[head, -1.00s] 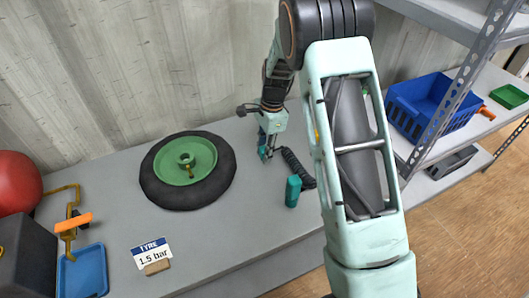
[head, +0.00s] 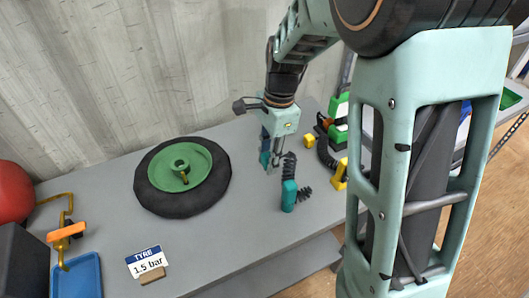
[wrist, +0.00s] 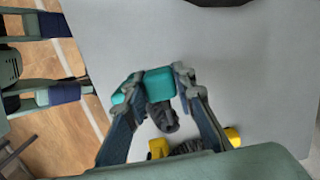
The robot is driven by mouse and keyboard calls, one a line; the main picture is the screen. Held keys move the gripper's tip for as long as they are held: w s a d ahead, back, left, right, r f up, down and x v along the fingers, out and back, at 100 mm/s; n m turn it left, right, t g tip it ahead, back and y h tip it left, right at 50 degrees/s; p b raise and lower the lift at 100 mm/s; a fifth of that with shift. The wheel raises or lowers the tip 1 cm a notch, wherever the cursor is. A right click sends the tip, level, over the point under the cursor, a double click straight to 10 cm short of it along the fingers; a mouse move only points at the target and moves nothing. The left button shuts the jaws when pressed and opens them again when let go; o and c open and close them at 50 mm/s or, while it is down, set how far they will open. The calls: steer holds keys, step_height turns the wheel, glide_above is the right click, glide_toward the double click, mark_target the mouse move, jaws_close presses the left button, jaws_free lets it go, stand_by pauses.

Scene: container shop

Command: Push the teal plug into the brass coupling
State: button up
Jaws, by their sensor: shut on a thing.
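The teal plug (wrist: 160,83) is between the two fingers of my gripper (wrist: 158,85) in the wrist view, with a black coiled hose (wrist: 162,116) at its end. A brass stub (head: 184,178) rises from the wheel's green hub, and a brass pipe (head: 63,247) with an orange lever stands at far left. I cannot tell which has the coupling.
The black tyre (head: 160,198) lies flat on the grey bench. A sign reading 1.5 bar (head: 147,260) and a blue tray (head: 77,277) are at front left. Yellow blocks (head: 340,175) and a green item (head: 338,125) lie right of my gripper. Bare bench lies between wheel and sign.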

steer(key=shift+s+d+r, duration=0.1)
steer(key=shift+s+r, duration=0.2)
steer(key=shift+s, duration=0.3)
steer(key=shift+s+d+r, duration=0.1)
steer(key=shift+s+r, duration=0.15)
steer(key=shift+s, duration=0.3)
steer(key=shift+a, duration=0.15)
